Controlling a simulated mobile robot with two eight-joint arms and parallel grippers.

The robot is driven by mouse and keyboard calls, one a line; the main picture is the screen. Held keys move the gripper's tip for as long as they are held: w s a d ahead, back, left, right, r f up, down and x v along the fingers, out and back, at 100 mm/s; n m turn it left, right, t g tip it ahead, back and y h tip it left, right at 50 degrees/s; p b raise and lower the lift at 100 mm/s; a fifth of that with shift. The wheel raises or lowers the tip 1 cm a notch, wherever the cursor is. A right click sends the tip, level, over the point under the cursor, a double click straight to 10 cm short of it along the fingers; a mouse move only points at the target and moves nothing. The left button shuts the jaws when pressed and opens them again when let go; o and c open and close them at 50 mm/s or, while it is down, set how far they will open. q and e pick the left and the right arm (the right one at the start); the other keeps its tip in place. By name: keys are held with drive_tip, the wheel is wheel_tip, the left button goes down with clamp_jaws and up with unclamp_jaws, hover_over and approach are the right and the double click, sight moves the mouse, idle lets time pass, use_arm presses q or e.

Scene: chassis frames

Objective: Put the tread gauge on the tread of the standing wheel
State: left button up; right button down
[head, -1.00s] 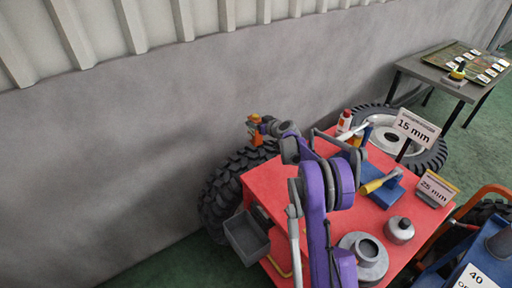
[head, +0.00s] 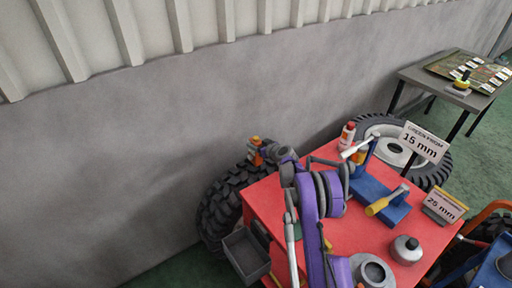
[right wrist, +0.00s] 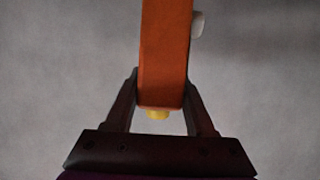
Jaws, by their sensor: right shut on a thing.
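The orange tread gauge (head: 255,151) is in my right gripper (head: 264,151), over the top of the standing wheel in the head view. The right wrist view also shows the gauge (right wrist: 164,55) as an orange bar with a yellow tip, between the two dark fingers (right wrist: 161,108). The standing wheel (head: 221,205) is a dark, knobbly tyre upright by the grey wall, partly hidden behind the red table. I cannot tell whether the gauge touches the tread. My left gripper is out of view.
The red table (head: 265,205) holds bottles, a blue block with a yellow-handled tool (head: 385,201), grey metal parts and a 15 mm sign (head: 424,142). A grey bin (head: 246,254) hangs at its left side. Another wheel (head: 432,165) lies behind it. A grey side table (head: 420,74) stands far right.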

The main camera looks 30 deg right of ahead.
drive_tip(key=shift+f, duration=0.65)
drive_tip(key=shift+f, duration=0.1)
drive_tip(key=shift+f, duration=0.3)
drive_tip(key=shift+s+a+f, duration=0.1)
drive_tip(key=shift+f, duration=0.05)
